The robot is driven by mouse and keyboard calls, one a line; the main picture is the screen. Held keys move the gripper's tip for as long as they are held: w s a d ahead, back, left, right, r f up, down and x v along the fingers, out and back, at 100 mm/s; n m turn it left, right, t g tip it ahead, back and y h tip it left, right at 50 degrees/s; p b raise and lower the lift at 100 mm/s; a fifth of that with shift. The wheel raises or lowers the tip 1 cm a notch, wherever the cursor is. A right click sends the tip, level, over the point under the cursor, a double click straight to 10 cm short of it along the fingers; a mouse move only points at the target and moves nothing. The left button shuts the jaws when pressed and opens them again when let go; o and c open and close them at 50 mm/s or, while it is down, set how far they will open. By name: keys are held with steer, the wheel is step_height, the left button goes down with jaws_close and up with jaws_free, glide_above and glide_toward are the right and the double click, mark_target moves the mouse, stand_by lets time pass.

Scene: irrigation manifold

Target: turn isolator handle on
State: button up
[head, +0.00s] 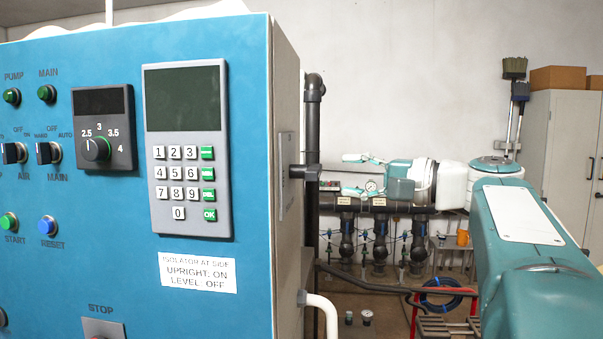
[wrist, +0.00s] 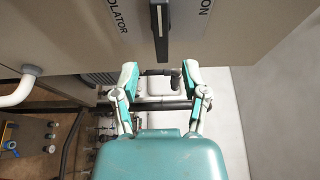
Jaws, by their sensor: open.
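The isolator handle (head: 303,172) is a dark lever on the grey right side of the blue cabinet. The cabinet's sign (head: 199,273) reads upright on, level off. My gripper (head: 347,174) is open and empty to the right of the handle, apart from it. In the wrist view my fingertips (wrist: 160,74) are spread to either side of the handle's line.
A dark vertical pipe (head: 313,130) runs behind the handle, by the cabinet's edge. A white bent pipe (head: 322,304) sticks out below. Pipes and valves (head: 378,225) stand by the back wall. Open space lies between my gripper and the cabinet's side.

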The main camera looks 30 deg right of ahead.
mark_target(320, 173)
steer(key=x, duration=0.4)
steer(key=a+x, duration=0.1)
steer(key=x, duration=0.2)
steer(key=shift+s+a+r, duration=0.1)
steer(key=shift+s+a, duration=0.05)
steer(key=shift+s, duration=0.2)
steer(key=shift+d, duration=0.5)
steer(key=shift+c, duration=0.6)
jaws_close()
